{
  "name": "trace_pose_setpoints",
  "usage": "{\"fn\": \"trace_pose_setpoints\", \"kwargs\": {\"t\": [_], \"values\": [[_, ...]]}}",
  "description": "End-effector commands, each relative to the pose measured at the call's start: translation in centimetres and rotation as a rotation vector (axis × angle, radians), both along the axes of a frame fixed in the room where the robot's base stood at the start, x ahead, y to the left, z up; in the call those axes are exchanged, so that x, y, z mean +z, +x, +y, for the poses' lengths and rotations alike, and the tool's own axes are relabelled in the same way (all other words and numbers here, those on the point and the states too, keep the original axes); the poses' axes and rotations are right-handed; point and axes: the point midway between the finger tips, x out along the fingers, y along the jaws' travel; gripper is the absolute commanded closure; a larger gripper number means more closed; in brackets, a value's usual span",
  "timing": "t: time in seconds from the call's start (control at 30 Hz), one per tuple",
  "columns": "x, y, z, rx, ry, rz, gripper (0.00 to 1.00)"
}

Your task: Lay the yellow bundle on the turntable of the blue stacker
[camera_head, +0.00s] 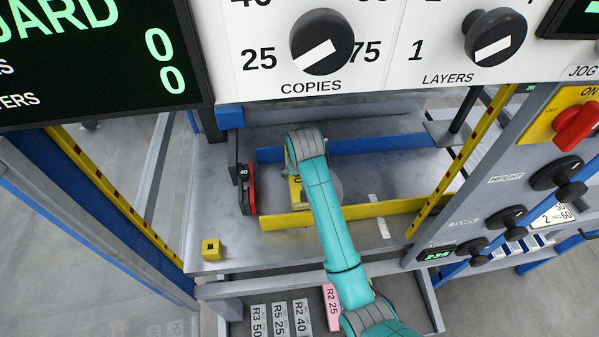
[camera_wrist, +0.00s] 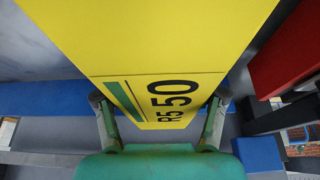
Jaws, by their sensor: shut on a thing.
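The yellow bundle (camera_wrist: 180,40) bears the label "R5 50" with a green stripe. My gripper (camera_wrist: 158,105) is shut on it, one finger at each side of the labelled end. In the head view, my teal arm reaches down into the stacker and hides most of the bundle; a small yellow part (camera_head: 296,190) shows left of the arm. Under it lies the stacker's grey metal deck (camera_head: 220,170), between a blue rear rail (camera_head: 380,145) and a yellow front rail (camera_head: 285,221). A rounded grey patch (camera_head: 334,188), perhaps the turntable, shows beside the arm. I cannot tell whether the bundle touches it.
A black and red block (camera_head: 250,188) marked 40 stands at the rails' left end. A small yellow cube (camera_head: 211,249) sits at the deck's front left. Grey blocks (camera_head: 279,320) and a pink block (camera_head: 331,305) lie below. A knob panel (camera_head: 530,190) bounds the right.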

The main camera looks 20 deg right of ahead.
Motion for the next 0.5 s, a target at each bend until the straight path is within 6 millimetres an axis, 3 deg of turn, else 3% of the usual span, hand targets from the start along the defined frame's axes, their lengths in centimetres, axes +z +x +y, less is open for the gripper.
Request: {"fn": "trace_pose_setpoints", "kwargs": {"t": [0.5], "values": [[-0.51,0.11,0.0,0.0,0.0,-0.005,0.99]]}}
